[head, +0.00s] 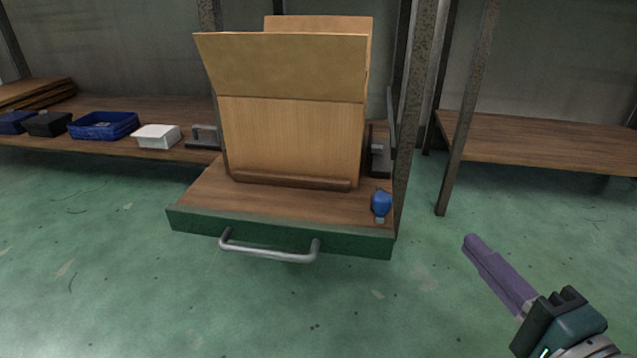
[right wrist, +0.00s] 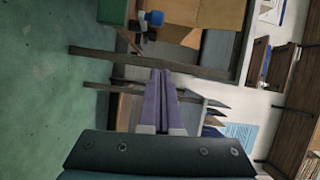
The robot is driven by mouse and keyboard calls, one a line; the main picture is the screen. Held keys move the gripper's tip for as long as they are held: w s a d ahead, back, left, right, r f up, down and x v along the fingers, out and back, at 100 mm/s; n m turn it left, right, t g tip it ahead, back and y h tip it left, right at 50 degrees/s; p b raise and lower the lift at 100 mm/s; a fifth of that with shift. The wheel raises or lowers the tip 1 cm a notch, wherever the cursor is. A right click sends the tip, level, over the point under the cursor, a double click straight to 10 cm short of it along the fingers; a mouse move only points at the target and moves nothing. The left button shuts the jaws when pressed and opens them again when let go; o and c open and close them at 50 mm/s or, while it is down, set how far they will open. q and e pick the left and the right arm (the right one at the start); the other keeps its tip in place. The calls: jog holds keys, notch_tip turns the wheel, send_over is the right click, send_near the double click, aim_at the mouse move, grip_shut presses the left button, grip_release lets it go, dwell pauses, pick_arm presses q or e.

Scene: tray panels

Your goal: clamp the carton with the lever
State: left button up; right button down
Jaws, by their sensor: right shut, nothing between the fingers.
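The carton (head: 290,140) is a tan box with raised top flaps, upright on a wooden pull-out tray (head: 205,203). It also shows in the right wrist view (right wrist: 218,14). The lever has a blue knob (head: 381,203) at the tray's front right corner, beside the carton; the knob shows in the right wrist view too (right wrist: 155,18). A grey metal bracket (head: 379,158) stands behind the knob. My right gripper (head: 471,241) has purple fingers, shut and empty, apart from the knob and to its right. Its fingers also show in the right wrist view (right wrist: 160,76). My left gripper is out of view.
The tray has a green front with a metal handle (head: 268,255). A rusty post (head: 412,110) stands close to the right of the lever, and another post (head: 466,110) stands farther right. A white box (head: 157,137) and blue basket (head: 104,126) sit on the left shelf. The green floor in front is clear.

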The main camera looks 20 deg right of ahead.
aim_at(380, 203)
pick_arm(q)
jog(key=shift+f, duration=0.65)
pick_arm(e)
jog(key=shift+d+f, duration=0.35)
jog(key=shift+f, duration=0.25)
pick_arm(q)
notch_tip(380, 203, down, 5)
jog(key=b, duration=0.5)
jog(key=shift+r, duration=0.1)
pick_arm(e)
jog(key=w+a, duration=0.2)
jog(key=w, duration=0.9)
jog(key=shift+w+a+f, duration=0.2)
